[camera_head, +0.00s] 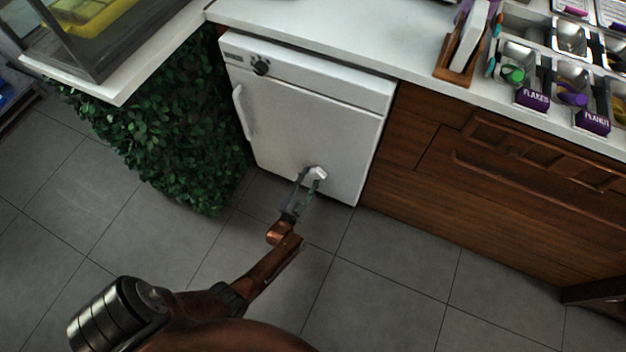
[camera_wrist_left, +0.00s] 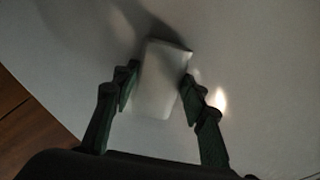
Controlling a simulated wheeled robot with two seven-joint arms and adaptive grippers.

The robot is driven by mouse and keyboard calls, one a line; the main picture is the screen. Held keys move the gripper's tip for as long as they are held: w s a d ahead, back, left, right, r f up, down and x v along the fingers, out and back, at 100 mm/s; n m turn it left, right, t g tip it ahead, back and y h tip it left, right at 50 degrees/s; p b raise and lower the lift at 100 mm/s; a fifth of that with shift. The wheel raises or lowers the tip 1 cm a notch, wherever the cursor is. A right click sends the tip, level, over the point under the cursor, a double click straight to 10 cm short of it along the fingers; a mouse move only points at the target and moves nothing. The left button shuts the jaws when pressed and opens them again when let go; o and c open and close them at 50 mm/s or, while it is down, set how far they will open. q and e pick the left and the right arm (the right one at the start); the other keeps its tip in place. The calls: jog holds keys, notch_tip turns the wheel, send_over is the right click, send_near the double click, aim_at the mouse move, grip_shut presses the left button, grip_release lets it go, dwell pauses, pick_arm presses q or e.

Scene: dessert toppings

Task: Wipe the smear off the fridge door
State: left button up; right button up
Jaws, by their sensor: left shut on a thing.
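The white fridge (camera_head: 308,118) stands under the counter with its door shut; a dial and a handle are at its upper left. My left gripper (camera_head: 311,181) is at the low part of the door. It is shut on a small white block (camera_head: 318,172), which is at or very near the door surface; I cannot tell if it touches. In the left wrist view the block (camera_wrist_left: 160,72) sits between the two dark green fingers of the gripper (camera_wrist_left: 157,88), with the pale door behind it. Dark shadows lie on the door there. I cannot make out a smear. My right gripper is out of view.
A leafy green panel (camera_head: 165,140) stands left of the fridge, and wooden drawers (camera_head: 500,190) stand to its right. Topping containers with purple labels (camera_head: 532,97) and a wooden holder (camera_head: 457,70) are on the white counter (camera_head: 340,35). The grey tiled floor (camera_head: 400,290) in front is clear.

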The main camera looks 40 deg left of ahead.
pick_arm(q)
jog(key=shift+s+a+r, duration=0.1)
jog(key=shift+s+a, duration=0.05)
jog(key=shift+a, duration=0.7)
jog(key=shift+s+a, duration=0.1)
jog(key=shift+a, duration=0.7)
jog(key=shift+s+a, duration=0.25)
jog(key=shift+a, duration=0.55)
jog(key=shift+s+a, duration=0.2)
jog(key=shift+a, duration=0.6)
jog(key=p, duration=0.2)
send_near(299, 165)
jog(key=shift+w+d, duration=0.1)
jog(key=shift+w, duration=0.05)
